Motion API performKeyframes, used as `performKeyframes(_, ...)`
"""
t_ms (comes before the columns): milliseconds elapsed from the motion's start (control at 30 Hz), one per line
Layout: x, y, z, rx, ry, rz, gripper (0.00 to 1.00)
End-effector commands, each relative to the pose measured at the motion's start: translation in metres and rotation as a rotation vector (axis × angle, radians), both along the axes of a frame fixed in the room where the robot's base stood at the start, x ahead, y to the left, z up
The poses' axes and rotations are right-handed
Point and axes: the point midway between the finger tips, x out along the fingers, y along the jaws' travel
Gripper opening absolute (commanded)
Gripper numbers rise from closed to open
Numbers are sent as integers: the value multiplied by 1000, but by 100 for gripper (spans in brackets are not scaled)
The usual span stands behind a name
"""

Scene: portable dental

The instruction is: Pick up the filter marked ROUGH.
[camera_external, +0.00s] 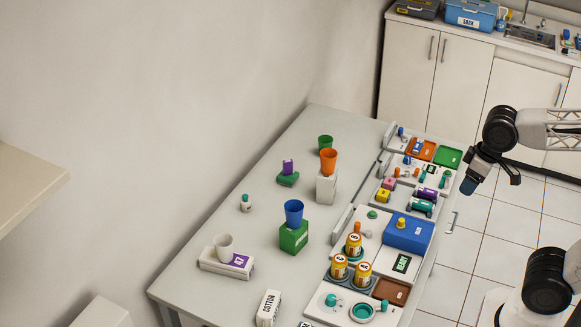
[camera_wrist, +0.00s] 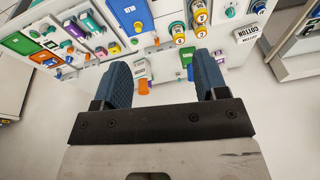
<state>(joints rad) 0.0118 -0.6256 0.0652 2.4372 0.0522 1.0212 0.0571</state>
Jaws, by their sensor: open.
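No label reading ROUGH is legible in either view, so I cannot tell which piece is the filter. A purple cylinder (camera_external: 428,194) and a teal cylinder (camera_external: 421,208) lie side by side on the tray station along the table's right side. My gripper (camera_external: 491,181) is open and empty, in the air to the right of the table, apart from everything. In the wrist view its two blue fingers (camera_wrist: 162,68) are spread wide with nothing held between them.
A blue box (camera_external: 408,233) stands beside the cylinders, with a READY display (camera_external: 402,263) in front. Cups on blocks, including an orange cup (camera_external: 328,160) and a blue cup (camera_external: 293,212), stand further left. A COTTON box (camera_external: 268,307) is at the front.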

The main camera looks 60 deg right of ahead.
Motion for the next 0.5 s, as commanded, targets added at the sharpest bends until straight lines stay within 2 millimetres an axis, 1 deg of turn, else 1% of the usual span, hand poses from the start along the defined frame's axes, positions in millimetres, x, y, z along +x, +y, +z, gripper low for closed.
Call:
performKeyframes(167, 29, 9, 9, 87, -11, -83, 66)
performKeyframes(267, 54, 17, 15, 162, -18, -155, 66)
performKeyframes(467, 118, 32, 32, 348, -27, -343, 66)
performKeyframes(500, 131, 35, 36, 386, -29, -383, 66)
